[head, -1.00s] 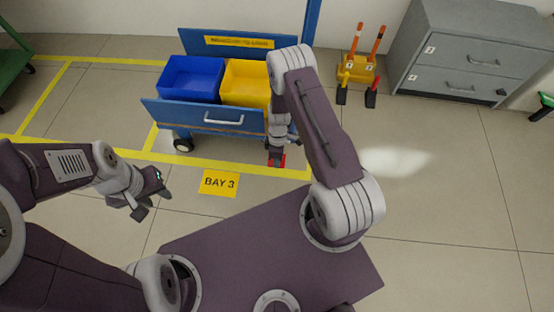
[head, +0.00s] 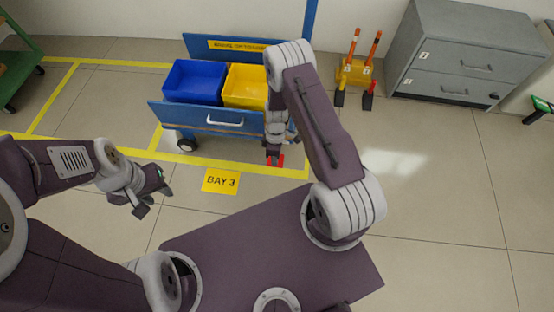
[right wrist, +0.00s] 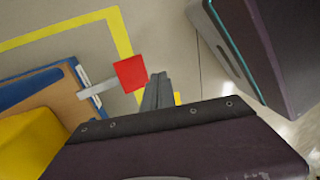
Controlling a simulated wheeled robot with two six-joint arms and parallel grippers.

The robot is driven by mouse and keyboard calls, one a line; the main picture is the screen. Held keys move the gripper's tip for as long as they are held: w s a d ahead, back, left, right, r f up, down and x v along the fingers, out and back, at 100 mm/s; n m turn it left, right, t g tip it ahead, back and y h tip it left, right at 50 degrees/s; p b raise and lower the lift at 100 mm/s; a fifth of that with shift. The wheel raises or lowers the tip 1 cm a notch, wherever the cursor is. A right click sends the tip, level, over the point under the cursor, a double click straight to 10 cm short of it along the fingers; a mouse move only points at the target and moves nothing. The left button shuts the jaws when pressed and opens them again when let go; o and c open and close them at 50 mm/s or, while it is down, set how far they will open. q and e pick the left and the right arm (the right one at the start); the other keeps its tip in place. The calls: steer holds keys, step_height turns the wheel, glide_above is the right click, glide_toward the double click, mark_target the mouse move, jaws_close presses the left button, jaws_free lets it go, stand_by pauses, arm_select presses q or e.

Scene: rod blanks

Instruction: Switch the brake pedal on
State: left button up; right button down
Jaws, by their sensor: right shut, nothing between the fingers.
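The brake pedal is a red square plate (head: 280,160) low at the front right corner of the blue cart (head: 165,116). In the right wrist view the red plate (right wrist: 130,73) sits at the end of a pale metal arm from the cart. My right gripper (head: 272,159) is shut and empty beside the pedal, partly covering it in the head view. In the right wrist view its closed fingers (right wrist: 158,92) are just right of the plate; contact cannot be told. My left gripper (head: 154,199) is open and empty above the floor, left of the BAY 3 sign.
The cart carries a blue bin (head: 194,80) and a yellow bin (head: 243,87). A yellow floor sign (head: 221,181) lies in front. A yellow stand with orange-white posts (head: 354,72) and a grey drawer cabinet (head: 455,55) stand right.

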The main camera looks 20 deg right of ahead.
step_height(320, 180, up, 7)
steer(key=s+a+p, duration=0.1)
steer(key=p, duration=0.2)
steer(key=shift+s, duration=0.3)
steer(key=shift+f, duration=0.1)
steer(key=w+r+t, duration=0.2)
steer(key=w+r, duration=0.1)
steer(key=r, duration=0.5)
steer(key=w+r+t, duration=0.2)
steer(key=w+r, duration=0.1)
steer(key=r, duration=0.6)
steer(key=s+d+r+m+g, duration=0.1)
steer(key=s+r+m, duration=0.2)
steer(key=s+m, duration=0.35)
steer(key=s+r+m, duration=0.3)
steer(key=s+m, duration=0.3)
steer(key=s, duration=0.1)
step_height(320, 180, up, 37)
steer(key=p, duration=3.7)
steer(key=shift+w+n+h, duration=0.15)
steer(key=shift+n+h, duration=0.2)
steer(key=shift+h, duration=0.05)
